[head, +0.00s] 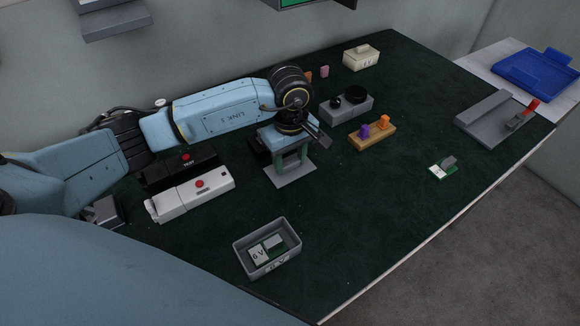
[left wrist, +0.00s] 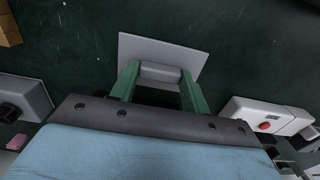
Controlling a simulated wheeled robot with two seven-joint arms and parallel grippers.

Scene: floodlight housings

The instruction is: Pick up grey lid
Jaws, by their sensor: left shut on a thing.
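The grey lid (head: 291,175) is a flat, light grey plate with a raised block-like handle on top. It is below my left gripper (head: 292,158) in the head view, near the middle of the dark green table. In the left wrist view, the two green fingers of my left gripper (left wrist: 160,82) are closed on the handle of the lid (left wrist: 165,50), one at each end. I cannot tell whether the lid touches the table or hangs just above it. My right gripper is not in view.
White (head: 195,193) and black (head: 180,169) testers lie to the left. A wooden block with knobs (head: 371,137) and a grey box (head: 347,106) stand to the right.

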